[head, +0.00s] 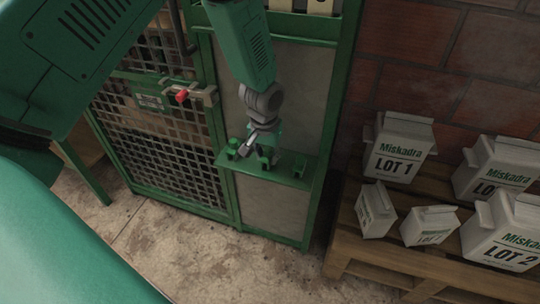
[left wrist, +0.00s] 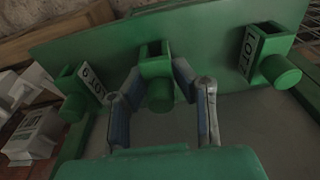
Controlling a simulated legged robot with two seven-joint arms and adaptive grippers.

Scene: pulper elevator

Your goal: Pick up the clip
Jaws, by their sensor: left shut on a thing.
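My left gripper (head: 262,140) is at the small green ledge (head: 282,177) on the front of the green-framed panel. In the left wrist view, the two fingers of the gripper (left wrist: 158,80) are closed on the sides of the middle green clip (left wrist: 156,67). I cannot tell whether this clip touches the ledge. Another green clip (left wrist: 75,90) with a LOT label is at the left, and a third clip (left wrist: 275,62) with a LOT label is at the right. In the head view, the gripper partly hides the middle clip. My right gripper is not in view.
A mesh cage door (head: 160,150) with a red-handled latch (head: 182,96) is left of the panel. A wooden pallet (head: 385,262) at the right carries several white Miskadra containers (head: 397,160) by the brick wall (head: 400,45). The concrete floor (head: 200,260) in front is clear.

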